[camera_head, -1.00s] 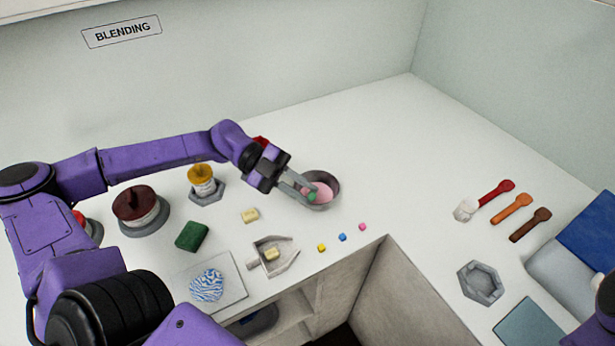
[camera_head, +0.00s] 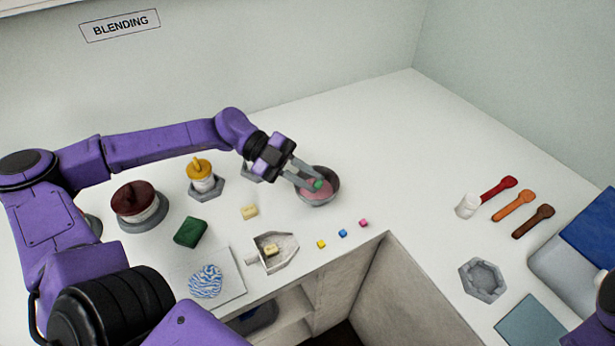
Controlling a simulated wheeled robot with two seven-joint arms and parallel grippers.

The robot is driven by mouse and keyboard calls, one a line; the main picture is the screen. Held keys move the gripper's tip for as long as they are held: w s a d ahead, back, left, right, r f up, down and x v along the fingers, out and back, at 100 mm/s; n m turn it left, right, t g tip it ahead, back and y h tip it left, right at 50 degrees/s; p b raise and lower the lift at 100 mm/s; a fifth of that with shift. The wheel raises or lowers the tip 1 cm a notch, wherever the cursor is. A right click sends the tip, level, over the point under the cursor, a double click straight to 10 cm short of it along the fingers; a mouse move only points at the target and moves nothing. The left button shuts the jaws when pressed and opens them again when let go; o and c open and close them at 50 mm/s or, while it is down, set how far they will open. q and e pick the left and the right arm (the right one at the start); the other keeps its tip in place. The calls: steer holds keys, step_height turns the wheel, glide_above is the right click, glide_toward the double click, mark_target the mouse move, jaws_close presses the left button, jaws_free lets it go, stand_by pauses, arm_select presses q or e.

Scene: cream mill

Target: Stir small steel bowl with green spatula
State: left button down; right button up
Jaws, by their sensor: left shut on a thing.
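The small steel bowl (camera_head: 333,196) stands on the white counter near the middle of the view, with pink stuff (camera_head: 316,192) inside. My left gripper (camera_head: 312,182) is over the bowl from the left. It is shut on the green spatula (camera_head: 318,184), of which only a small green part shows between the fingertips. That green part is over the pink contents; how deep the spatula's lower end sits cannot be told. My right gripper is not in view.
Three small cubes, including a blue one (camera_head: 342,233), lie in front of the bowl. Red, orange and brown spoons (camera_head: 514,206) lie right. The counter behind the bowl is clear.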

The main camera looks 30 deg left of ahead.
arm_select(q)
step_height(320, 180, up, 7)
steer(key=p, duration=0.5)
steer(key=shift+f, duration=0.15)
stand_by(0.4)
